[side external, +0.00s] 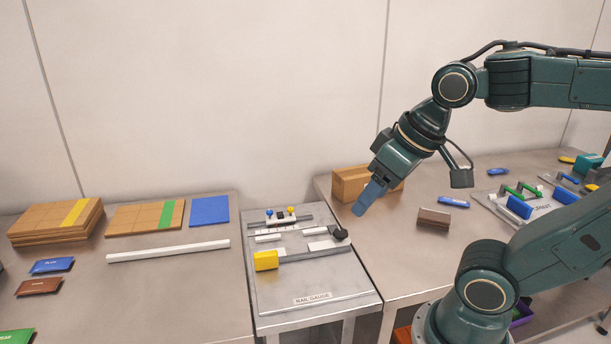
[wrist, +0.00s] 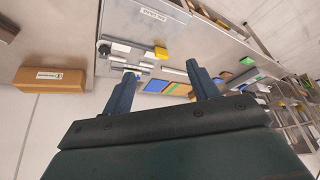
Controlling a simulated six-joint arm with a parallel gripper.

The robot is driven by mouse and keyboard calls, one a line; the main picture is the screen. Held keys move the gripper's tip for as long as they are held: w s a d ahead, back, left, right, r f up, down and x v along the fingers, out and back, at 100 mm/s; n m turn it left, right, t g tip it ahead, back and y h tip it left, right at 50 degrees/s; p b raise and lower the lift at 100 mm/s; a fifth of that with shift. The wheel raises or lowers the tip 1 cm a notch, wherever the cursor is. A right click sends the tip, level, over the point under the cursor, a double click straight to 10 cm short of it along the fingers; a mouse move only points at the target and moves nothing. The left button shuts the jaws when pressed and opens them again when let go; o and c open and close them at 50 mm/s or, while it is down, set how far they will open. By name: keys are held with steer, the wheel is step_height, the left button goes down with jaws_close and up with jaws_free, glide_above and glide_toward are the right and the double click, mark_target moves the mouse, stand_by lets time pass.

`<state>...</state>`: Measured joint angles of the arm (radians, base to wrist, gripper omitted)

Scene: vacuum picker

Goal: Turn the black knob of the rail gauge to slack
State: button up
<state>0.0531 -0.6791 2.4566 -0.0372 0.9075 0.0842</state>
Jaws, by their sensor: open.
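The rail gauge (side external: 282,296) is a grey plate on its own stand between two metal tables, with a label at its front edge. Its black knob (side external: 339,233) sits at the right end of a rail, and a yellow block (side external: 266,260) sits at the left end. The wrist view also shows the knob (wrist: 104,50) and the yellow block (wrist: 161,53). I cannot read any slack mark. My gripper (side external: 361,209) has blue fingers pointing down-left, above and apart from the knob. In the wrist view its fingers (wrist: 162,74) are spread with nothing between them.
A cardboard box (side external: 349,184) stands on the right table behind my gripper. A brown block (side external: 434,219) and blue pieces lie farther right. The left table holds cardboard stacks (side external: 55,222), a blue sheet (side external: 209,211) and a white bar (side external: 168,251). The plate's front is clear.

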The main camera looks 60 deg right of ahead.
steer(key=w+d+m+g, duration=0.2)
steer(key=w+d+m, duration=0.2)
steer(key=w+m, duration=0.15)
steer(key=m+g+y, duration=0.2)
steer(key=m+y, duration=0.1)
steer(key=m, duration=0.7)
glide_above(341, 231)
steer(key=a, duration=0.3)
step_height(341, 231, down, 7)
steer(key=s+d+f+m+y, duration=0.1)
steer(key=s+d+f+m, duration=0.1)
steer(key=d+f+m, duration=0.3)
steer(key=d+f, duration=0.1)
steer(key=d, duration=0.2)
steer(key=shift+d+f, duration=0.15)
steer(key=shift+d, duration=0.15)
steer(key=shift+f, duration=0.1)
steer(key=x, duration=1.3)
steer(key=shift+w+a+f, duration=0.2)
steer(key=shift+a+f, duration=0.05)
steer(key=shift+a, duration=0.05)
